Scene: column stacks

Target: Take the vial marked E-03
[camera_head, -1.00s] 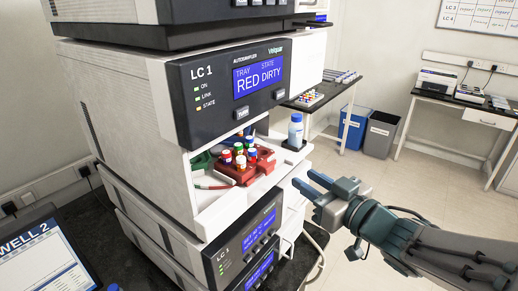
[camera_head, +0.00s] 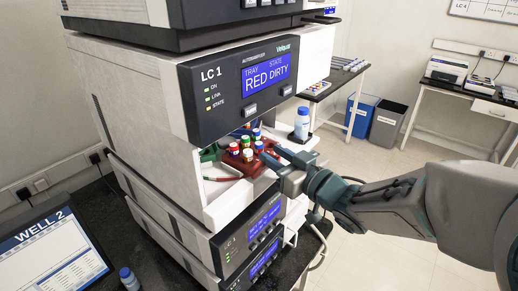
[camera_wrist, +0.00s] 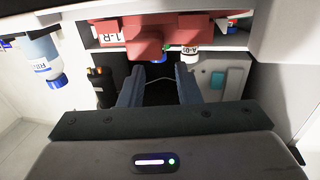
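Several small vials with coloured caps (camera_head: 246,142) stand in a red tray (camera_head: 226,166) in the open bay of LC 1. I cannot read E-03 on any of them. My gripper (camera_head: 284,166) is at the tray's right front edge, fingers pointing at the vials. In the wrist view, which shows things upside down, its two fingers (camera_wrist: 160,88) are apart with nothing between them. Beyond the fingertips are the red tray (camera_wrist: 145,40), marked 1-R, a blue cap (camera_wrist: 158,60) and a white vial (camera_wrist: 190,55) whose label seems to begin with A. The fingers appear short of the vials.
A white bottle with a blue cap (camera_head: 301,124) stands on a black pad just right of the bay. The autosampler housing (camera_head: 240,85) overhangs the tray. A green tray part (camera_head: 208,153) lies left of the red tray.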

